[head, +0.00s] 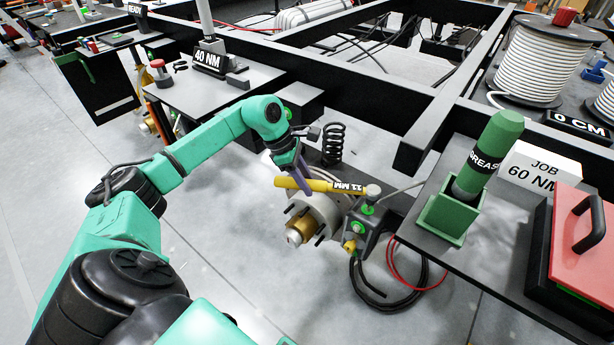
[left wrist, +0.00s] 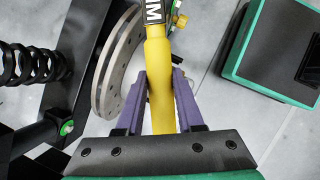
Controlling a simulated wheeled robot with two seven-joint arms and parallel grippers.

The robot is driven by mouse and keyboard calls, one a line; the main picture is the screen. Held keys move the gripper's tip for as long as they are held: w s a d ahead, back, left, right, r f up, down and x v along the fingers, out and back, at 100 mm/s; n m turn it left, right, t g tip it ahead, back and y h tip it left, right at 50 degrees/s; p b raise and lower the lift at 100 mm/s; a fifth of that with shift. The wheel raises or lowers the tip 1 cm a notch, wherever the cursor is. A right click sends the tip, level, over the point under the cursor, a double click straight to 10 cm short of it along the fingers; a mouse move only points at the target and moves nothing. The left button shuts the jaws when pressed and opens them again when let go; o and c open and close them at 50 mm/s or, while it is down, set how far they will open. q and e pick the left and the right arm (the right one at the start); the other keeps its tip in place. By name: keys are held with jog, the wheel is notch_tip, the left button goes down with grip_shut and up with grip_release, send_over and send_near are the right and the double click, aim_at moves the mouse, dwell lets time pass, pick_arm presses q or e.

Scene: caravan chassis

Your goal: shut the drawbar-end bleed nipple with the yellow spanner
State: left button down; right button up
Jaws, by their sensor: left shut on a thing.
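The yellow spanner (head: 322,186), marked 11 MM, lies nearly level across the head view. My left gripper (head: 297,178) is shut on its handle, and the left wrist view shows the handle (left wrist: 159,90) between the two purple fingers (left wrist: 160,82). The spanner's grey ring end (head: 373,190) is over the top of the grey brake caliper (head: 372,226), just above a green fitting (head: 367,209). I cannot tell whether the ring is seated on a nipple. A yellow fitting (head: 350,245) shows lower on the caliper. My right gripper is not in view.
The hub (head: 302,232) and brake disc (left wrist: 112,75) are close beside the spanner. A black coil spring (head: 333,145) stands behind my gripper. Black and red hoses (head: 393,285) hang below the caliper. A bench (head: 430,235) with a green grease holder (head: 440,217) is to the right.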

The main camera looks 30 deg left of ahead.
pick_arm(q)
jog(key=s+d+n+t+y+b, duration=0.2)
jog(key=s+d+n+b, duration=0.1)
jog(key=s+d+n, duration=0.4)
jog(key=shift+s+d+f+n+b, duration=0.3)
jog(key=shift+s+d+f+n, duration=0.05)
jog(key=shift+s+f+n, duration=0.1)
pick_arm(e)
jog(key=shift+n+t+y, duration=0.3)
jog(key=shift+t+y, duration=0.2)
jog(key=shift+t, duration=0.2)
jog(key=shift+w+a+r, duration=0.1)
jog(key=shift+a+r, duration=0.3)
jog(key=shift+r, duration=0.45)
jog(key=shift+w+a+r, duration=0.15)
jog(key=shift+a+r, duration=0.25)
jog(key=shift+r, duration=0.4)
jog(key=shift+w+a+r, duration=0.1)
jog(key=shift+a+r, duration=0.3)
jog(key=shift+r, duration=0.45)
pick_arm(q)
jog(key=shift+f, duration=0.1)
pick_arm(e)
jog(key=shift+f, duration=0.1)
